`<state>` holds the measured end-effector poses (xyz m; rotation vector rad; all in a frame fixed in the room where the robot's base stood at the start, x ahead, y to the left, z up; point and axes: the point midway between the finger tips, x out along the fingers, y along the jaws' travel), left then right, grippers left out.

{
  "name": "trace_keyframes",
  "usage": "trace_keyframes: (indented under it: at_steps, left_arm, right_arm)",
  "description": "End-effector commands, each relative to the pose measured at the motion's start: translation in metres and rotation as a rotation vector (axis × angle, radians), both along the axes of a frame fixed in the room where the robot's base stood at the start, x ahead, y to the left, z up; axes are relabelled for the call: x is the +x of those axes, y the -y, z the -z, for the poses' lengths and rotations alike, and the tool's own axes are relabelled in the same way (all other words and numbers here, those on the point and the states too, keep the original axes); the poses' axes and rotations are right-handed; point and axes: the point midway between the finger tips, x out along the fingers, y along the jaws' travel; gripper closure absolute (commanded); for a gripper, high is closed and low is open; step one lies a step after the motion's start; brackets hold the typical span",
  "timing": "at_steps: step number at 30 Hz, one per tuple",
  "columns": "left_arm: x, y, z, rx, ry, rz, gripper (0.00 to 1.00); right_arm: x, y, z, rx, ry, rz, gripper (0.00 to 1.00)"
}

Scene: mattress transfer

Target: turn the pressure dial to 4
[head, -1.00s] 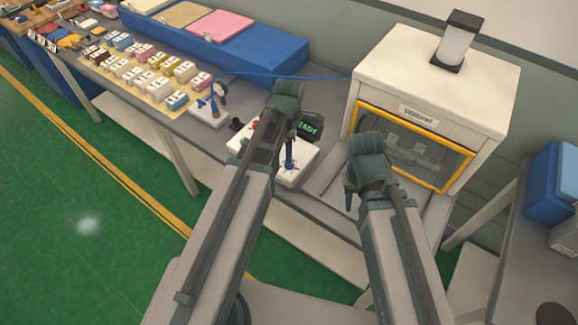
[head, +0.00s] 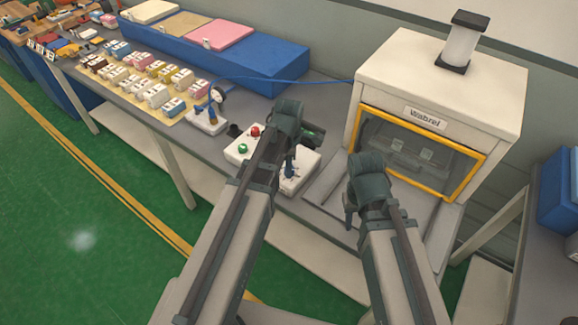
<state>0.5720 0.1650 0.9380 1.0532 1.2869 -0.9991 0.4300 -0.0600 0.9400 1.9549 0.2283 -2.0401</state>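The white control box (head: 240,154) stands on the bench with a red button, a green button and a black display block. A small dial with blue marks (head: 287,173) lies on its top, partly hidden by my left gripper. My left gripper (head: 290,168) points down over this dial; I cannot tell whether it touches it or whether its fingers are open. A blue regulator with a round gauge (head: 209,115) stands on a white plate left of the box. Its scale is too small to read. My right gripper (head: 349,216) hangs in front of the press, its finger state unclear.
The white press (head: 440,85) with a yellow-framed window stands right of the box, a grey tray surface before it. Rows of small coloured blocks (head: 150,85) and a blue bin unit (head: 250,62) occupy the bench's left and back. A blue hose crosses behind the box.

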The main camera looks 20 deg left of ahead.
Motion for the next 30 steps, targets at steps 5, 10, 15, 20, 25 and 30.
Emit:
trace_keyframes:
  at_steps: [5, 10, 15, 20, 25, 30]
  left_arm:
    - [0.0001, 0.0000, 0.0000, 0.000, 0.001, 0.000, 0.94]
    - [0.0002, 0.0000, 0.0001, 0.000, 0.001, 0.000, 1.00]
    - [0.0002, 0.0000, 0.0001, 0.000, 0.001, 0.021, 1.00]
    - [0.0003, -0.0002, 0.0001, 0.000, 0.001, 0.090, 1.00]
    - [0.0004, -0.0004, 0.0001, 0.000, 0.001, 0.220, 1.00]
    - [0.0007, -0.0007, 0.0002, 0.001, 0.001, 0.380, 1.00]
  right_arm:
    - [0.0000, 0.0000, 0.0000, 0.000, 0.000, 0.000, 0.61]
    - [0.0000, 0.0000, 0.0001, 0.000, 0.000, 0.000, 0.61]
    - [0.0000, 0.0000, 0.0001, 0.000, 0.000, 0.000, 0.61]
    - [0.0000, 0.0000, 0.0001, 0.000, 0.000, 0.000, 0.61]
    - [0.0000, 0.0000, 0.0001, 0.000, 0.000, 0.000, 0.61]
    - [0.0000, 0.0000, 0.0001, 0.000, 0.000, 0.000, 0.61]
